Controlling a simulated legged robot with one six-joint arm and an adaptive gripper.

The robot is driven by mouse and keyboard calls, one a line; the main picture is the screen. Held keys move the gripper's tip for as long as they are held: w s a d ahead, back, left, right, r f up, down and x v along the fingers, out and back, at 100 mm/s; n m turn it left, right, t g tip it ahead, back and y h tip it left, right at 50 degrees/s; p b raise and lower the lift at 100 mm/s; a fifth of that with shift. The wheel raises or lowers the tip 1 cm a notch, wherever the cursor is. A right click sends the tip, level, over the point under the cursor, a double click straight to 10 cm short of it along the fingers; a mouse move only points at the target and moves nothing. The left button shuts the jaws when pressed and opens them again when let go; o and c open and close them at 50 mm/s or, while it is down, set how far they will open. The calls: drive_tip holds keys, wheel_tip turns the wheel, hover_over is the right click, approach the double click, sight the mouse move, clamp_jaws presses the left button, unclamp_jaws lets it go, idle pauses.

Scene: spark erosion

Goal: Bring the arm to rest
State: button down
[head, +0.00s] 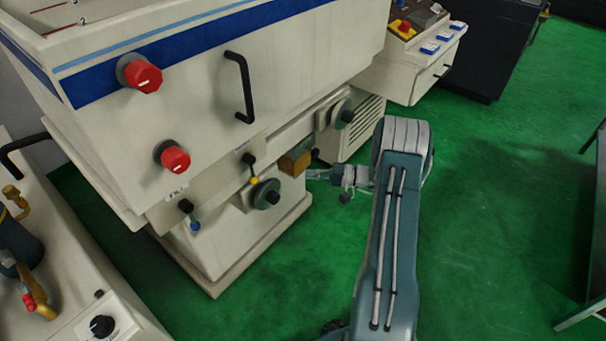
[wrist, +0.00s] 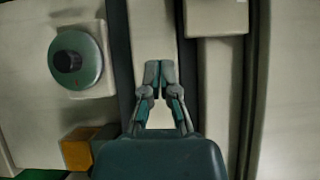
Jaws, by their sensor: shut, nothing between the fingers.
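My gripper (head: 312,174) is at the end of my arm in the head view, in front of the lower front of the cream machine (head: 210,85). In the wrist view my gripper (wrist: 159,72) has its two fingertips together, with nothing between them. The machine's cream front lies beyond the fingertips in that view; I cannot tell how far off it is. My arm stretches from the bottom of the head view and bends left toward the machine.
A round handwheel (wrist: 75,60) and an orange-brown block (wrist: 78,149) are left of my gripper. The block also shows in the head view (head: 294,162). A control panel (head: 415,45) stands beyond the machine. Green floor (head: 490,200) right of my arm is open, with a dark-framed stand at the right edge.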

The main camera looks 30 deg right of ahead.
drive_tip(key=s+a+r+n+g+h, duration=0.25)
drive_tip(key=a+r+g, duration=0.25)
drive_tip(key=a+r, duration=0.3)
drive_tip(key=s+a+r+n+g+h, duration=0.2)
drive_tip(key=s+a+r+g, duration=0.2)
drive_tip(key=a+r, duration=0.4)
drive_tip(key=s+a+r+t+h, duration=0.1)
drive_tip(key=s+a+r+h, duration=0.1)
drive_tip(key=s, duration=0.4)
drive_tip(key=s+a+r+n+t+h, duration=0.1)
drive_tip(key=s+a+r+t+h, duration=0.1)
drive_tip(key=s+h, duration=0.3)
drive_tip(key=s+a+r+n+t+h, duration=0.1)
drive_tip(key=s+a+r+h, duration=0.1)
drive_tip(key=s, duration=0.7)
wheel_tip(320, 180, up, 2)
drive_tip(key=shift+s+r+h, duration=0.15)
drive_tip(key=shift+h, duration=0.6)
drive_tip(key=shift+a+n, duration=0.1)
drive_tip(key=shift+n, duration=0.15)
